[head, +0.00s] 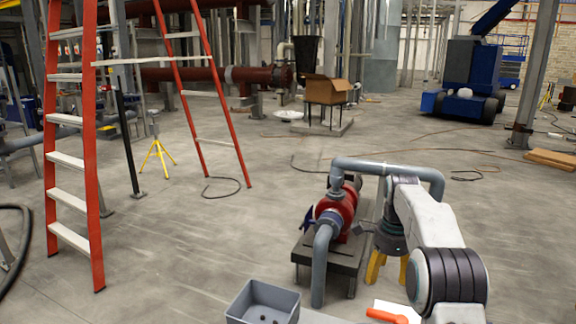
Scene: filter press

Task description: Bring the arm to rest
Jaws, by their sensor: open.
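My white arm rises from the lower right corner, with a ribbed black joint in the middle. It bends at its far end, and a dark wrist hangs below the bend. My gripper (388,279) points down there, with two yellow fingers spread apart and nothing seen between them. It is beside the right end of a red pump (338,207) on a dark stand (334,255). A grey pipe (372,166) arches behind the wrist. I cannot tell the exact gap between gripper and stand.
A grey bin (262,303) with small dark bits in it stands at the bottom. An orange-handled thing (386,316) lies right of it. A red ladder (75,150) stands at left. Cables lie on the floor. Open floor lies left of the pump.

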